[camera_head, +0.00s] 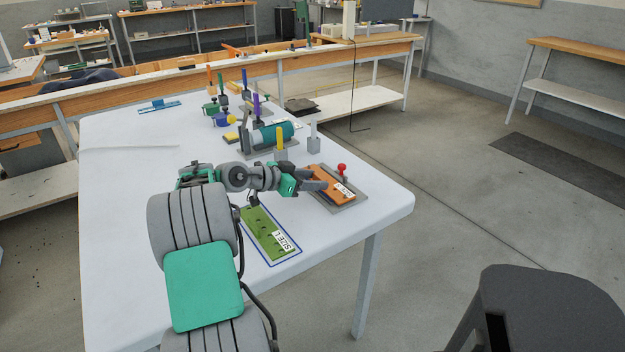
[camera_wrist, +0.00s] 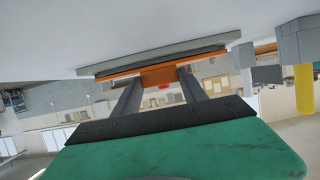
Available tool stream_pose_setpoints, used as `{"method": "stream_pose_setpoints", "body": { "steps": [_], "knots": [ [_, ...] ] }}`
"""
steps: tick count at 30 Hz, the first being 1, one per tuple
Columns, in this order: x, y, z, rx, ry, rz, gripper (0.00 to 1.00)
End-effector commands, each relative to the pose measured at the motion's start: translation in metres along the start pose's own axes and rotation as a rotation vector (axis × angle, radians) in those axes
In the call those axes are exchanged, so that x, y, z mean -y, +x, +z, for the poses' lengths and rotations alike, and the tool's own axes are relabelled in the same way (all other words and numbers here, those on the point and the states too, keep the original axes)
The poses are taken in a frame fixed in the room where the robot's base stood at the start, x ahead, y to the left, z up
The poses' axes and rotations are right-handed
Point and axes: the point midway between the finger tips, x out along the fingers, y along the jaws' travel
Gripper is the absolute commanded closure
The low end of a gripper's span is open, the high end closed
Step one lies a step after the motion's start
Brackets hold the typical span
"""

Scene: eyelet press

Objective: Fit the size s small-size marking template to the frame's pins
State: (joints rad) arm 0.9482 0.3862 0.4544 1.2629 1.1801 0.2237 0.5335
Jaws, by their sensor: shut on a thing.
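The orange marking template (camera_head: 326,176) has a white label whose text is too small to read surely. It lies over the grey frame plate (camera_head: 353,207) near the table's right edge.
A red knob (camera_head: 342,168) stands at the frame's far side. A green template marked "SIZE L" (camera_head: 262,228) lies inside a blue outline nearer me. The table's front left is clear.

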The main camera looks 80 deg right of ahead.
Motion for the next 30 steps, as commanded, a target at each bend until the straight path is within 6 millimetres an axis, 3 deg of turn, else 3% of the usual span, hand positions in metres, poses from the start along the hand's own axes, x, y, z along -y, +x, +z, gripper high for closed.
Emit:
{"method": "stream_pose_setpoints", "body": {
  "steps": [2, 3, 11, 20, 30],
  "knots": [
    [0.0, 0.0, -0.001, 0.0, 0.0, 0.0, 0.9],
    [0.0, 0.0, -0.001, 0.0, 0.0, 0.0, 0.47],
    [0.0, 0.0, -0.001, 0.0, 0.0, 0.0, 0.26],
    [0.0, -0.001, -0.002, 0.0, 0.0, 0.0, 0.24],
    [0.0, -0.009, -0.023, 0.0, 0.001, 0.0, 0.24]
  ]
}}
